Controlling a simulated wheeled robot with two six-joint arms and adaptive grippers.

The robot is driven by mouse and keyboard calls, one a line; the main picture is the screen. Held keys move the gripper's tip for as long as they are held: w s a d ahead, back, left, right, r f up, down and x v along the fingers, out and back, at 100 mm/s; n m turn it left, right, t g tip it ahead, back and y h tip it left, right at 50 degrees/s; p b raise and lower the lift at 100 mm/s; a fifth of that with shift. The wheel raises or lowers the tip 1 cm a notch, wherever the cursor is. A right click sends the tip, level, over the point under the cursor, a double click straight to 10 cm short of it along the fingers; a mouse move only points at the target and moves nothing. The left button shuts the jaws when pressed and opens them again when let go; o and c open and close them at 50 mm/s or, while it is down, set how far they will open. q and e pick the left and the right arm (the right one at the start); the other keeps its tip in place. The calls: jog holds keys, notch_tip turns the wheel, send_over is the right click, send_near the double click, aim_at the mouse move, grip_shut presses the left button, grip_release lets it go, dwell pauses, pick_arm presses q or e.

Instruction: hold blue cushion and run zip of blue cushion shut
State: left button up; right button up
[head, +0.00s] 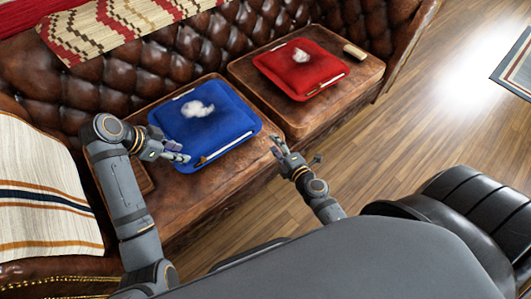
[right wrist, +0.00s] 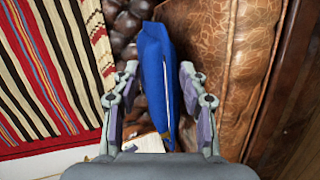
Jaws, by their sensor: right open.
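The blue cushion (head: 228,118) lies on a brown leather seat, with a white tuft of stuffing (head: 197,108) on top. Its zip (head: 228,146) runs along the front edge, with a tan piece (head: 202,160) near the left end. My left gripper (head: 187,154) is over the cushion's front left corner, fingers apart; contact is unclear. My right gripper (head: 277,141) is open just off the front right corner. In the right wrist view the cushion (right wrist: 153,60) shows edge-on between the open fingers of my right gripper (right wrist: 158,80), with no clear contact.
A red cushion (head: 300,70) with white stuffing lies on the seat to the right, beside a tan block (head: 354,51). The tufted sofa back (head: 140,75) rises behind. A striped throw (head: 40,195) covers the left arm. Wooden floor (head: 400,130) is open at right.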

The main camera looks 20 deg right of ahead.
aim_at(246, 139)
jog(key=s+a+n+g+y, duration=0.1)
jog(key=a+n+y, duration=0.2)
jog(key=a+n, duration=0.15)
jog(key=x, duration=1)
jog(key=shift+w+f, duration=0.1)
jog(key=shift+f, duration=0.35)
grip_shut()
pick_arm(q)
jog(key=shift+c, duration=0.4)
